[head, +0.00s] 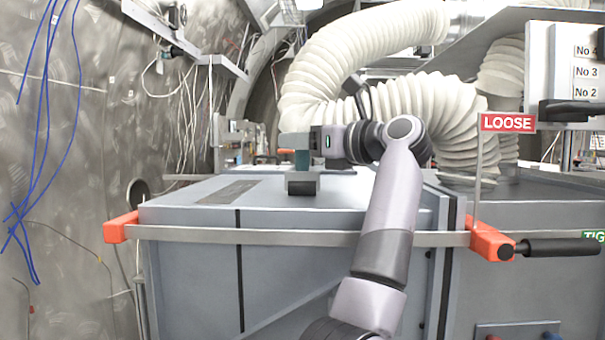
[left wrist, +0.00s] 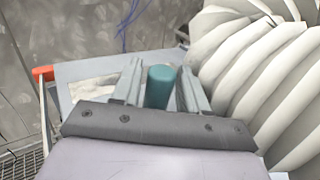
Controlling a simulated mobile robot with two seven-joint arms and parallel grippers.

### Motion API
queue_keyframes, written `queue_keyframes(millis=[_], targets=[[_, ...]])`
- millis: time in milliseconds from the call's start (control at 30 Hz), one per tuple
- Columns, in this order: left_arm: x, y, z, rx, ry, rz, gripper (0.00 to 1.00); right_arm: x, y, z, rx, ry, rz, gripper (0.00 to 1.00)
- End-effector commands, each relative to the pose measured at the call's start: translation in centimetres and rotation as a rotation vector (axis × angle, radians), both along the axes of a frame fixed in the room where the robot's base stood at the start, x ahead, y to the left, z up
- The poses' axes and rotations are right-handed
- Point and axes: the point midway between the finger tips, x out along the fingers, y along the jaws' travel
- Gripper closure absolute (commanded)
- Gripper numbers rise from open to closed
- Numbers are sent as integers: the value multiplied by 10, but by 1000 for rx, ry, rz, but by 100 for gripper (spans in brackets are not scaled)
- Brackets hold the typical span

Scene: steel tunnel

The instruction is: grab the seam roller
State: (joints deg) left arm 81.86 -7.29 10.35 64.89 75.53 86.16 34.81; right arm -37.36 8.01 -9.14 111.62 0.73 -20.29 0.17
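A teal cylinder, which looks like the seam roller's handle (head: 302,161), stands upright above a small grey block (head: 302,186) on the grey cabinet top. In the left wrist view the teal cylinder (left wrist: 159,88) is between the two fingers of my left gripper (left wrist: 160,92). In the head view my left gripper (head: 296,142) reaches in from the right and its fingers overlap the cylinder's upper part. I cannot tell whether the fingers press on it or stand just clear. The roller's lower end is hidden. My right gripper is not in view.
A thick white ribbed duct (head: 370,50) curves close behind and to the right of my left gripper. A steel bar with orange ends (head: 122,228) crosses the cabinet front. A red LOOSE flag (head: 508,123) stands at right.

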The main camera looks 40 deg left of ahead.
Motion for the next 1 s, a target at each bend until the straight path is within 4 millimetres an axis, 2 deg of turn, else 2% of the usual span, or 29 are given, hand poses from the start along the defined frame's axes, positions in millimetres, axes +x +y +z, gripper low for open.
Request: queue_keyframes(millis=[33, 100, 133, 467, 633, 767, 1000], targets=[[0, 0, 0, 0, 0, 0, 75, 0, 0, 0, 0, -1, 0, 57], [0, 0, 0, 0, 0, 0, 98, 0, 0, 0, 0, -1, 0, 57], [0, 0, 0, 0, 0, 0, 100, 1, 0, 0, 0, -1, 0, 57], [0, -1, 2, 1, -1, 0, 100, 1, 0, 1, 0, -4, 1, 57], [0, -1, 10, 0, -2, -1, 100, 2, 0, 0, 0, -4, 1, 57], [0, -1, 23, 1, -3, -1, 100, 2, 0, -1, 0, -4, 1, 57], [0, 0, 61, 0, -2, -1, 100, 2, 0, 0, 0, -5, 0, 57]])
